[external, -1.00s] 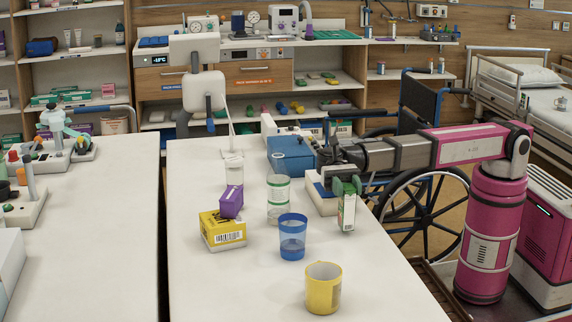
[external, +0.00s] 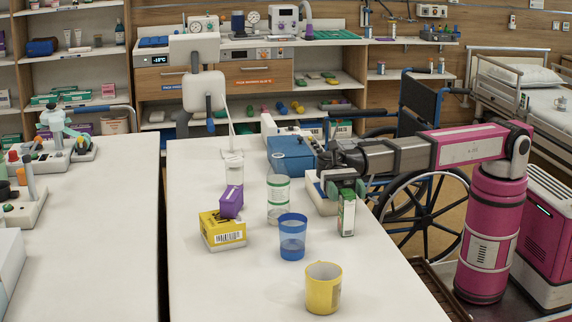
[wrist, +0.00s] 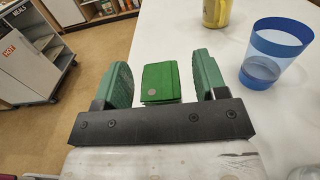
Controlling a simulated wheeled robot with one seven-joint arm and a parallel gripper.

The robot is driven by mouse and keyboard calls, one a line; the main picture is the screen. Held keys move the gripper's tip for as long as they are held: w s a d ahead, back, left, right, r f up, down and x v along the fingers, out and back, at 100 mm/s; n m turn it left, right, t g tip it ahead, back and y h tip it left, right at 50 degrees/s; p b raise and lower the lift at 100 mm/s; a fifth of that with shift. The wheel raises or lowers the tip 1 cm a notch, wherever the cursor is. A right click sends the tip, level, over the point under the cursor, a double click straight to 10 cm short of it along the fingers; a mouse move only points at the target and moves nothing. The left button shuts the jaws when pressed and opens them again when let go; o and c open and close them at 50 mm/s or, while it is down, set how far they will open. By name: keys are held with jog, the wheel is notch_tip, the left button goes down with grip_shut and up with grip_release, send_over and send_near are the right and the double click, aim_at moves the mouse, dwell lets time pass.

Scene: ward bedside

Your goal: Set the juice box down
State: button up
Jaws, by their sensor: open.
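The juice box (external: 347,214), a small green and white carton, stands upright on the white table (external: 372,283) near its right edge. Its base appears to rest on the tabletop. My gripper (external: 346,187) is open around the upper part of the box. In the wrist view, the box's green top (wrist: 161,82) lies between the two green fingers, with a gap on each side. The lower part of the box is hidden in that view.
A blue cup (external: 292,238) stands left of the box, and a yellow mug (external: 323,290) is nearer the front. A clear green-banded container (external: 278,200), a yellow box (external: 222,233) with a purple box (external: 231,202) and a blue case (external: 291,154) are also close.

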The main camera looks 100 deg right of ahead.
jog(key=d, duration=1.1)
jog(key=shift+d, duration=0.4)
